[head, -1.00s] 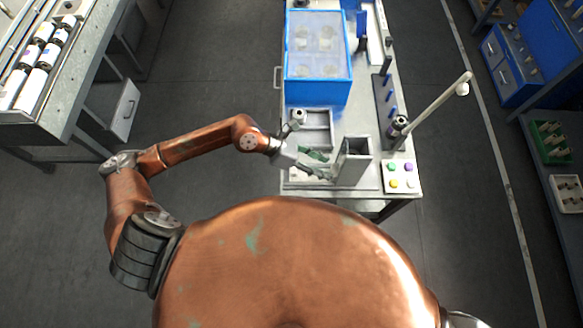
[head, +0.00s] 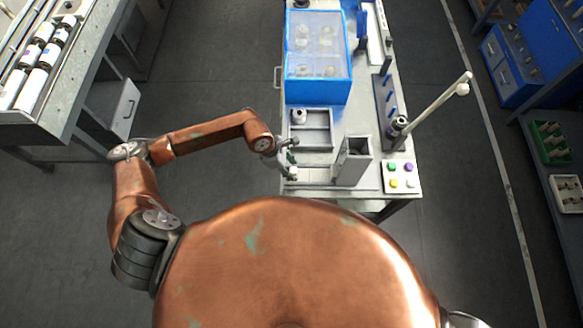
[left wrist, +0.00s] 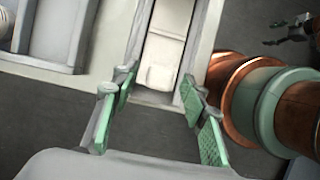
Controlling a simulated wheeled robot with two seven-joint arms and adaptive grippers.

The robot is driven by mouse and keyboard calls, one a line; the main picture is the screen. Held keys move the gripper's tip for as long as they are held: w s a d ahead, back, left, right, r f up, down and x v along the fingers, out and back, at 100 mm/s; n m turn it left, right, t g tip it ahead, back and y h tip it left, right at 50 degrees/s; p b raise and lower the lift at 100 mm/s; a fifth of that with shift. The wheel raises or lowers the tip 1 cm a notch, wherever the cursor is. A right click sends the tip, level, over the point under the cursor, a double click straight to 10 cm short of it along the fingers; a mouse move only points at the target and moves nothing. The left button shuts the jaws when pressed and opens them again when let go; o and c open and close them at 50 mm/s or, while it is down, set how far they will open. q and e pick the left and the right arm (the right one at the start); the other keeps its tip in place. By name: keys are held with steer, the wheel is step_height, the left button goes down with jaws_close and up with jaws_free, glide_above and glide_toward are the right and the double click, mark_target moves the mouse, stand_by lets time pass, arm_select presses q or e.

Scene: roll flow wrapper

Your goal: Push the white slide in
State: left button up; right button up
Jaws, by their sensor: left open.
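The white slide (left wrist: 165,50) lies in a grey channel at the table's front left edge, in the left wrist view. It has a raised white block (left wrist: 158,76) at its near end. In the head view the slide (head: 306,175) is small and partly hidden. My left gripper (head: 290,166) is at the table's left edge, at the slide's outer end. In the left wrist view its green-padded fingers (left wrist: 155,105) are spread apart, one on each side of the channel, with nothing between them. My right gripper seems to show small at the top right (left wrist: 288,30); its jaws are unclear.
A grey upright chute (head: 353,162) stands right of the slide. A grey tray (head: 313,130) with a white roll lies behind it. A button panel (head: 401,177) is at the right, and a blue covered box (head: 318,92) farther back.

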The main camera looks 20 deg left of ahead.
arm_select(q)
steer(key=shift+f, duration=0.1)
steer(key=shift+c, duration=0.7)
jaws_close()
steer(key=shift+d, duration=0.15)
